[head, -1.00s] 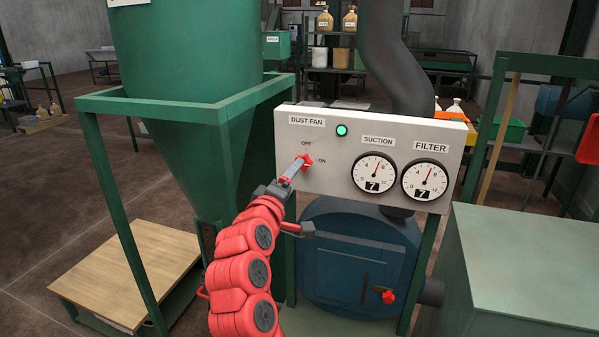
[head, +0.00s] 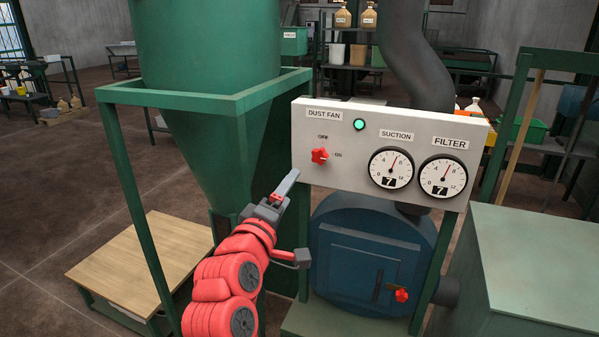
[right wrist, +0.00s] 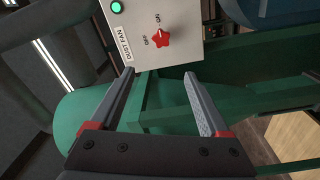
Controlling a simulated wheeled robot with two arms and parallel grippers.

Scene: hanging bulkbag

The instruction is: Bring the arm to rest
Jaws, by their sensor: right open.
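My right arm is red and reaches up from the bottom of the head view. Its gripper (head: 286,184) is off the dust fan knob, a little below and left of it. In the right wrist view my right gripper (right wrist: 160,95) has two grey fingers spread apart with nothing between them. The red knob (head: 320,155) sits on the white control panel (head: 345,180), by the OFF and ON labels. The knob also shows beyond the fingers in the right wrist view (right wrist: 160,37). A green lamp (head: 359,125) on the panel is lit. My left gripper does not show.
A green hopper (head: 205,60) in a green frame stands left of the panel. A blue round vessel (head: 345,250) with a red knob sits below it. A green cabinet (head: 540,245) stands at right. A low wooden platform (head: 145,260) lies at lower left.

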